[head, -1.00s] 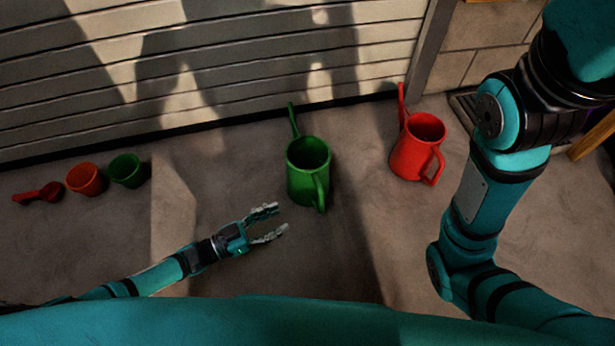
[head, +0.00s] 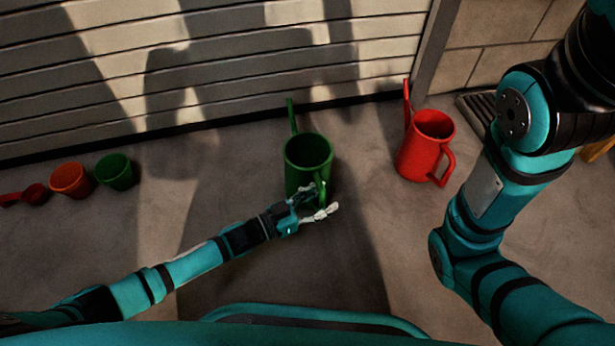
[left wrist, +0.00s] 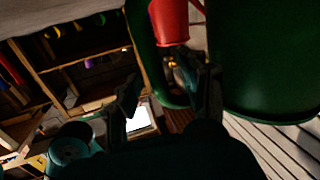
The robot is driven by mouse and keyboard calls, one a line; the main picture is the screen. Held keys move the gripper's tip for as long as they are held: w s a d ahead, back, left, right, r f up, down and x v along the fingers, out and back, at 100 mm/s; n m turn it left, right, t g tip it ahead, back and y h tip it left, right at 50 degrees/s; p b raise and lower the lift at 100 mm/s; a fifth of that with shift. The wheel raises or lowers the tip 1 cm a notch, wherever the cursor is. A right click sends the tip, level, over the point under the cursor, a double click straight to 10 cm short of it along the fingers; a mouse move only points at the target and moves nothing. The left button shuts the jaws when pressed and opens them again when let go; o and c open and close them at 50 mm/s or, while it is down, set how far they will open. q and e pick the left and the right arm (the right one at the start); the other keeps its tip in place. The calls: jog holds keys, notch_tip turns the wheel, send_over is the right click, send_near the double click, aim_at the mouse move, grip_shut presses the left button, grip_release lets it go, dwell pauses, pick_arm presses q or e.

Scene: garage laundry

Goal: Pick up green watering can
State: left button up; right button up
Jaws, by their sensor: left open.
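The green watering can (head: 306,152) stands upright on the floor by the slatted door, its spout toward the door and its handle toward me. My left gripper (head: 325,198) is open at the handle, with a finger on either side of it in the head view. In the left wrist view, the dark green can body (left wrist: 265,60) fills the right side, and the curved handle (left wrist: 138,35) runs down between the open fingers (left wrist: 168,98). Whether a finger touches the handle I cannot tell. My right gripper is out of view.
A red watering can (head: 424,148) stands to the right, near my right arm. A green pot (head: 115,172), an orange pot (head: 71,180) and a red scoop (head: 32,194) are at the left. The slatted door (head: 220,60) closes off the back. The floor between is clear.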

pick_arm(q)
grip_shut()
dwell(0.6)
jog(key=shift+r, duration=0.15)
